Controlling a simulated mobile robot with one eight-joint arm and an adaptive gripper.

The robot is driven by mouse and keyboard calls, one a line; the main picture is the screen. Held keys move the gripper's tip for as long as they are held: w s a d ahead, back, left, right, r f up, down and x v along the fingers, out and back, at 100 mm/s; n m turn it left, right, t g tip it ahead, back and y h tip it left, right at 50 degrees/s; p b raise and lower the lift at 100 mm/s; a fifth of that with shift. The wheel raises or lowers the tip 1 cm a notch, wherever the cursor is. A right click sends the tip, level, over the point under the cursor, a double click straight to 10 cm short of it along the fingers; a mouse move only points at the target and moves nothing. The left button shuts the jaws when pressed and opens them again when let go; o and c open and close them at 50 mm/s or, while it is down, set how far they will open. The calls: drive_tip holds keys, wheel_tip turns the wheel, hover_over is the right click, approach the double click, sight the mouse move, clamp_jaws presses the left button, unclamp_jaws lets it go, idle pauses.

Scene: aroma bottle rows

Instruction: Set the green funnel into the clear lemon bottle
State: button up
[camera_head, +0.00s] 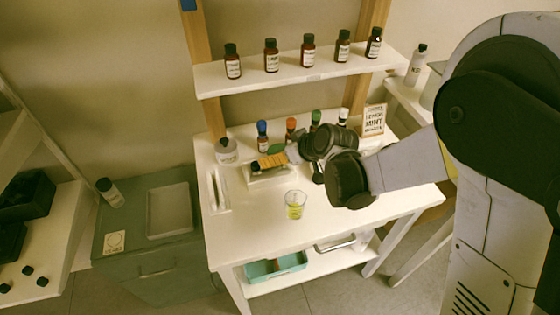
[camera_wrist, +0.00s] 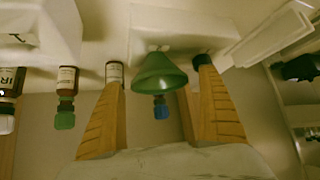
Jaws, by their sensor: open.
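The green funnel (camera_wrist: 160,76) shows between the two orange fingers of my gripper (camera_wrist: 158,88) in the wrist view, with its wide end toward the camera. I cannot tell whether either finger touches it. In the head view the funnel (camera_head: 276,149) is a small green shape beside my gripper (camera_head: 268,162), above a low white stand (camera_head: 262,180). My gripper is open around the funnel.
Bottles with blue (camera_head: 262,135), orange (camera_head: 291,125), green (camera_head: 315,118) and white caps stand along the table's back. Brown bottles line the shelf (camera_head: 290,76) above. A beaker with yellow liquid (camera_head: 295,206) stands near the front. A lemon-mint sign (camera_head: 373,121) is back right.

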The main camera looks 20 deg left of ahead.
drive_tip(key=shift+a, duration=0.1)
drive_tip(key=c, duration=1)
